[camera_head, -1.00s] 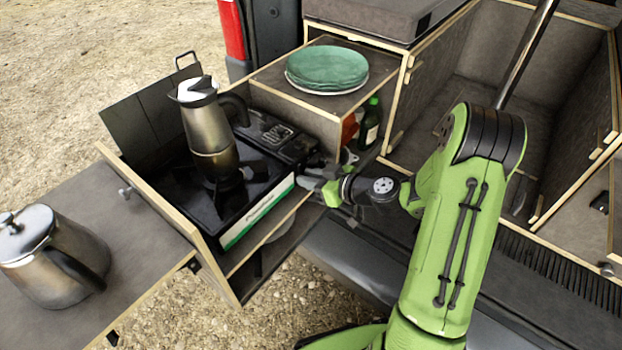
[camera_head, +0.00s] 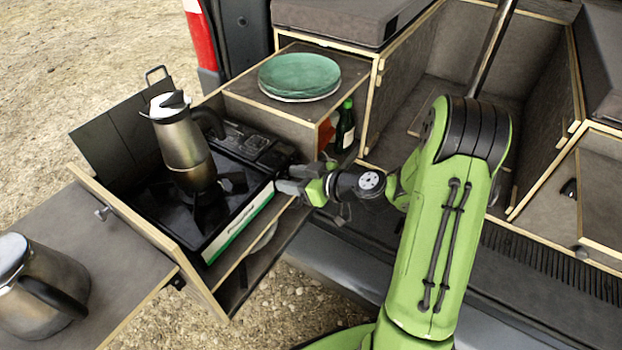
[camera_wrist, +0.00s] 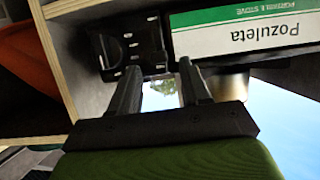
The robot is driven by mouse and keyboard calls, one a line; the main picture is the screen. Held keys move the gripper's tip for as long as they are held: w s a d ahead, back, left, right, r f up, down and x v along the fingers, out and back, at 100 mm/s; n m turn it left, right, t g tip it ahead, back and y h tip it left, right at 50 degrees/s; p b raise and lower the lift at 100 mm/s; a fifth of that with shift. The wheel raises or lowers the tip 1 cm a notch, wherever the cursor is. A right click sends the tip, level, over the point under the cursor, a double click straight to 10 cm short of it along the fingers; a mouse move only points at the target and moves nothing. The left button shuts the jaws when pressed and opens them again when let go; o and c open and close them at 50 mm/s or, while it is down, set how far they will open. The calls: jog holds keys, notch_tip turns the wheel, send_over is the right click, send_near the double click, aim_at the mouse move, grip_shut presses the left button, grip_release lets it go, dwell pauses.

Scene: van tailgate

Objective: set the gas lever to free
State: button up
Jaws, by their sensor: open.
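The portable gas stove (camera_head: 238,226) sits in the pulled-out drawer, with a white and green label strip on its front. Its black control end (camera_head: 262,145) is at the right in the head view. In the wrist view the label (camera_wrist: 245,30) reads "Pozuleta", and beside it is a black panel (camera_wrist: 130,45) with small white marks. I cannot clearly make out the gas lever or its setting. My gripper (camera_head: 284,179) is open, close to the stove's front right corner. In the wrist view its two fingers (camera_wrist: 157,72) point at the panel's edge, with nothing visible between them.
A metal moka pot (camera_head: 184,145) stands on the stove. A kettle (camera_head: 38,290) stands on the side board at the left. Green plates (camera_head: 299,75) lie on the cabinet top. A dark green bottle (camera_head: 345,125) stands in the niche behind my gripper.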

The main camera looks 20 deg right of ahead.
jog(key=p+v, duration=0.1)
jog(key=v, duration=1.3)
jog(key=shift+s+d, duration=0.2)
jog(key=shift+s, duration=0.05)
jog(key=s+a+r+g+h+p, duration=0.3)
jog(key=s+a+r+g+p, duration=0.35)
jog(key=a, duration=0.35)
jog(key=s+d+r+m+t+h+p, duration=0.1)
jog(key=s+r+m+h+p, duration=0.2)
jog(key=s+r+m, duration=0.4)
notch_tip(320, 180, up, 4)
jog(key=s+h, duration=0.1)
jog(key=s, duration=0.1)
jog(key=shift+s+h+p, duration=0.35)
jog(key=shift+h, duration=0.05)
